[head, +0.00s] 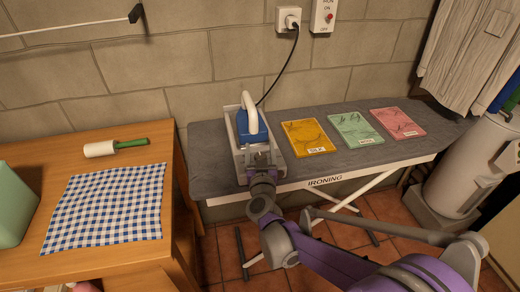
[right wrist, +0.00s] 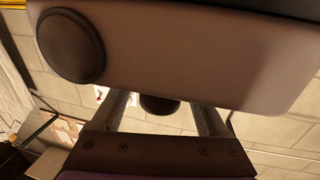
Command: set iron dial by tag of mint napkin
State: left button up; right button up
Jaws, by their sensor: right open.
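A blue-topped iron (head: 250,124) with a white handle sits in a pale grey rest (head: 233,142) on the left part of the ironing board. The mint napkin (head: 350,124) lies flat right of it, between the other two napkins. Its small white tag (head: 367,141) is at its near edge; I cannot read it. My right gripper (head: 258,161) is open at the near end of the iron and its rest. In the right wrist view, a dark round knob (right wrist: 160,105) shows between the fingers; contact is unclear. The dial's setting is hidden. My left gripper is out of view.
A yellow napkin (head: 307,136) and a pink napkin (head: 397,122), each tagged, flank the mint one on the ironing board (head: 216,95). A black cord (head: 280,72) runs to the wall socket. A wooden table (head: 100,163) with a checked cloth stands left.

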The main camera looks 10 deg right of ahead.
jog(key=shift+w, duration=0.15)
grip_shut()
jog(key=shift+d+f+m+g+h+b, duration=0.1)
jog(key=shift+m+g+h+b, duration=0.2)
jog(key=shift+m+h+b, duration=0.55)
jog(key=h, duration=0.1)
jog(key=m+g+h, duration=0.1)
jog(key=h, duration=0.1)
jog(key=shift+d+m, duration=0.25)
jog(key=shift+s+d+m+g+h, duration=0.25)
jog(key=shift+m+g+h, duration=0.3)
jog(key=shift+h, duration=0.3)
grip_release()
jog(key=v, duration=1.1)
